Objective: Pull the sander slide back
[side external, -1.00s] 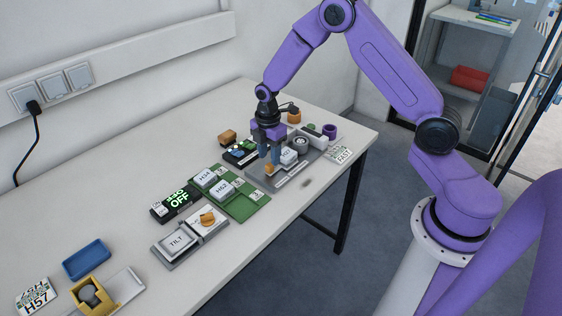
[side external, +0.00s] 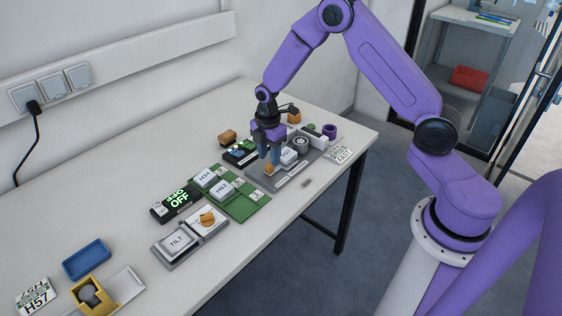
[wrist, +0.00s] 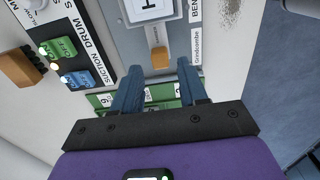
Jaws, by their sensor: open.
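The sander (side external: 262,178) is a grey unit near the far right end of the table. Its slide carries a white block (side external: 289,156) marked with an H and has a small orange handle (side external: 269,168) at its near end. In the wrist view the orange handle (wrist: 159,57) and part of the white block (wrist: 150,10) show at the top. My gripper (side external: 270,159) is low over this end of the sander. In the wrist view its two blue fingers (wrist: 159,70) are apart with nothing between them, and the handle appears just beyond the gap between their tips.
A black suction drum panel (wrist: 75,50) with green and blue buttons lies beside the sander, with an orange block (wrist: 20,68) next to it. A green tray (side external: 248,206) with white blocks, a tilt plate (side external: 177,242) and a blue tray (side external: 86,259) stand nearer. The table's front edge is close to the sander.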

